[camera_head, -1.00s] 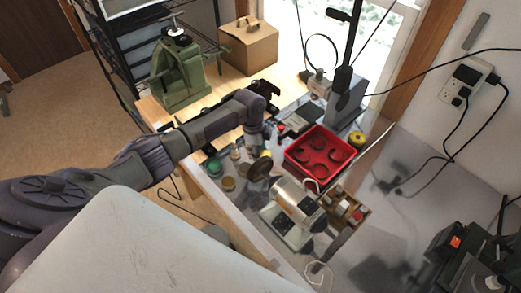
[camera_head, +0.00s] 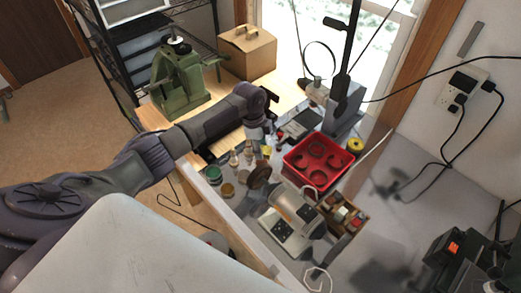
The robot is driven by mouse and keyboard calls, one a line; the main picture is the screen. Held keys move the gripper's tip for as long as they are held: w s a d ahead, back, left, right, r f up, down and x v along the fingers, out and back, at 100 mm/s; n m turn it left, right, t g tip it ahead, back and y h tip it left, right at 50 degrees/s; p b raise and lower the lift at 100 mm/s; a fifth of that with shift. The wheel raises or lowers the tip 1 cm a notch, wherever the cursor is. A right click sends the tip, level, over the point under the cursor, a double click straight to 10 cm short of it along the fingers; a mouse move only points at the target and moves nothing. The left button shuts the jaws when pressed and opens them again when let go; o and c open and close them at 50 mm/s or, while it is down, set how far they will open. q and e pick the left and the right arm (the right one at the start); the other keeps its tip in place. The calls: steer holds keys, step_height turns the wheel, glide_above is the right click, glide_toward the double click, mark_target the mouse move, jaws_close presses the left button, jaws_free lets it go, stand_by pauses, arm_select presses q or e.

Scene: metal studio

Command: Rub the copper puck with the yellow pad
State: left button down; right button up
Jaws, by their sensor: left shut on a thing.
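My left gripper (camera_head: 257,142) points down over the bench, left of the red tray and behind the brown wheel. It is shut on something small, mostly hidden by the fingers. A small yellow patch at the fingertips looks like the yellow pad (camera_head: 266,150). I cannot make out the copper puck for certain; it may be hidden by the gripper or among the small items beside it. My right gripper is not in view.
A machine (camera_head: 293,204) with a brown wheel (camera_head: 259,178) stands in front. Small jars (camera_head: 212,173) sit left.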

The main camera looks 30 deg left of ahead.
arm_select(q)
steer(key=shift+r, duration=2.4)
